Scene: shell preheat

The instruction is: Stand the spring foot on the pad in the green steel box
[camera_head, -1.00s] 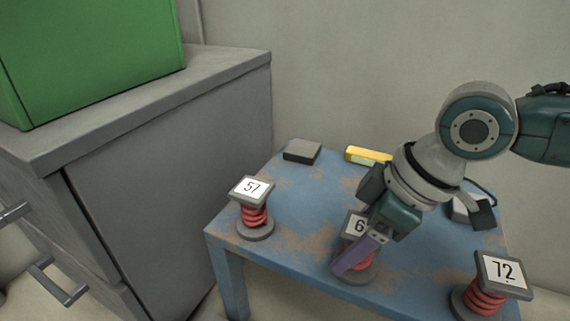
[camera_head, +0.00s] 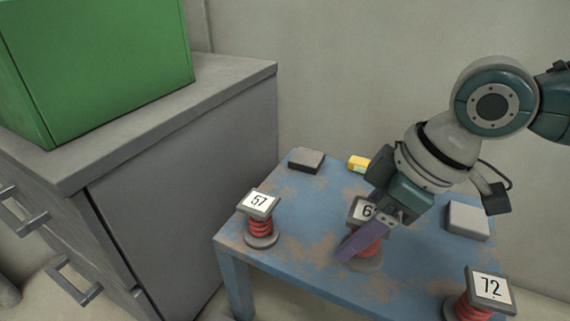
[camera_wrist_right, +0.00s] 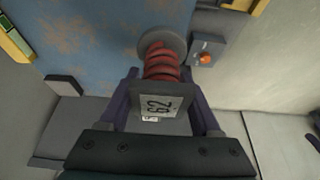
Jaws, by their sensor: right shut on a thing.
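My right gripper (camera_head: 362,240) is shut on a spring foot (camera_head: 362,207), a red coil between grey plates with a white tag starting with 6. In the right wrist view the same foot (camera_wrist_right: 160,68) stands between the purple fingers, its tag apparently reading 62. It seems upright and slightly above the blue table (camera_head: 310,225). Two other spring feet stand on the table, tagged 57 (camera_head: 260,227) and 72 (camera_head: 480,300). The green steel box (camera_head: 110,60) sits on the grey cabinet at upper left; its inside and any pad are hidden. My left gripper is not in view.
The grey cabinet (camera_head: 190,160) is taller than the table, with handles on its front. A dark block (camera_head: 306,160), a yellow item (camera_head: 358,163) and a light grey box (camera_head: 467,220) lie along the table's back. A wall is behind.

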